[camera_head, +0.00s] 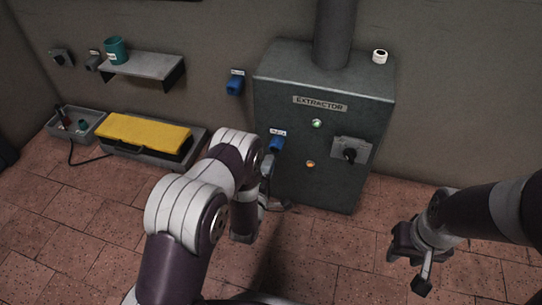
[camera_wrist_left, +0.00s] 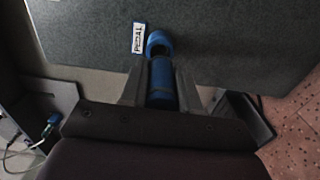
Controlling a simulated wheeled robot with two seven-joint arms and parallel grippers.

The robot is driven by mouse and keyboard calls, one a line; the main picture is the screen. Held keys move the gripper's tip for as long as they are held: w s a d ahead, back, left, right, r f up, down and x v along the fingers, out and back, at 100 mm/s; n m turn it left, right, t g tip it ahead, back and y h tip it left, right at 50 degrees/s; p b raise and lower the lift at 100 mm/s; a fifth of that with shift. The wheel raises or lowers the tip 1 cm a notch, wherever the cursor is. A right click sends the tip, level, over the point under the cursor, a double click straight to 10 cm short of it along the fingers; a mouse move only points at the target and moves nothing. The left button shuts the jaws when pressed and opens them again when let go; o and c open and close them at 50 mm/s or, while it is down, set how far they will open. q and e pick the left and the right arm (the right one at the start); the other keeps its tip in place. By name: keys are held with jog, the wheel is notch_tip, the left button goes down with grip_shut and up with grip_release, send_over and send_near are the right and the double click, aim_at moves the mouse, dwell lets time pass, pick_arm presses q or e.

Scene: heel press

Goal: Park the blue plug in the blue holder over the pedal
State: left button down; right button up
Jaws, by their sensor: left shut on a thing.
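My left gripper (camera_wrist_left: 160,92) is shut on a blue cylindrical plug (camera_wrist_left: 161,80) in the left wrist view. In the head view my own arm hides most of this gripper, low in front of the extractor cabinet. A blue ring-shaped socket (camera_wrist_left: 158,43) beside a PEDAL label lies just beyond the plug's tip; I cannot tell if they touch. That socket also shows on the cabinet front in the head view (camera_head: 277,143). A blue holder (camera_head: 235,85) with a label is on the wall left of the cabinet. My right gripper (camera_head: 408,262) looks open and empty.
The grey extractor cabinet (camera_head: 320,105) has lamps and a rotary switch (camera_head: 350,154). A shelf (camera_head: 142,67) with a teal cup (camera_head: 115,50) is above the pedal. A grey tray (camera_head: 72,132) holds small items. Grey wall fittings are at far left. The floor at right is clear.

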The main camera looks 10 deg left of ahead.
pick_arm(q)
jog(key=shift+s+p, duration=0.35)
jog(key=shift+s, duration=0.75)
jog(key=shift+a, duration=0.1)
jog(key=a+r+p, duration=0.1)
jog(key=a+r, duration=0.1)
jog(key=a, duration=2)
jog(key=shift+w, duration=0.35)
jog(key=w+d+b, duration=0.1)
jog(key=w+b, duration=1.3)
jog(key=w, duration=1)
jog(key=shift+w, duration=0.25)
dwell(1.7)
